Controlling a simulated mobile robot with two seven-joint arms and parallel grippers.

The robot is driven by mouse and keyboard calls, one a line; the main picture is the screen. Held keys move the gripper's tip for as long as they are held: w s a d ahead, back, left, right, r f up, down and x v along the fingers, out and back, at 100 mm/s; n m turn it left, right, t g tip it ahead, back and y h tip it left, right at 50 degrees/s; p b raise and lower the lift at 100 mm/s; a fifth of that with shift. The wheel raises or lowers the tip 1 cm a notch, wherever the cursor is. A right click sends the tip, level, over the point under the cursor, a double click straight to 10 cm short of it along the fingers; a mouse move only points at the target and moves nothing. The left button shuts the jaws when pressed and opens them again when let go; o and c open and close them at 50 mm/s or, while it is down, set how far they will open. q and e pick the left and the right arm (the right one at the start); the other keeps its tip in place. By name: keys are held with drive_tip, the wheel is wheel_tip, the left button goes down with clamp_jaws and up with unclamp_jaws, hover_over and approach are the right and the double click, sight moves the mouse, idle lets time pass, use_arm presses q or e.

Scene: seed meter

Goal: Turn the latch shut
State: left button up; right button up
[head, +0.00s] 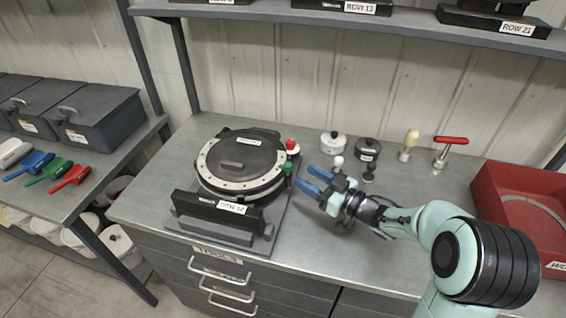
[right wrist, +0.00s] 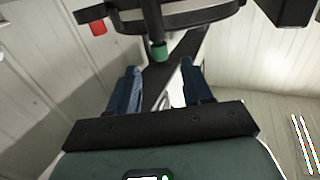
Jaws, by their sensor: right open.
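The seed meter (head: 215,188) is a round black-lidded housing with a pale studded ring, on a grey base on the bench. At its right rim are a red knob (head: 292,145) and a green-tipped part (head: 288,168); I cannot tell for sure which is the latch. My right gripper (head: 304,179) is open, its blue fingers pointing left at the green part, apart from it. In the right wrist view, the green tip (right wrist: 159,52) lies ahead between the open fingers (right wrist: 160,75), and the red knob (right wrist: 98,27) is to the upper left. My left gripper is out of view.
Behind my right gripper stand a white-lidded pot (head: 333,143), a dark pot (head: 367,149), a wooden-knobbed tool (head: 408,143) and a red T-handle (head: 450,140). A red bin (head: 490,190) is at right. A black ROW 12 bar (head: 200,207) fronts the meter.

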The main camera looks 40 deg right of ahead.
sight(283, 167)
drive_tip(key=p+x, duration=0.1)
drive_tip(key=x, duration=0.8)
clamp_jaws()
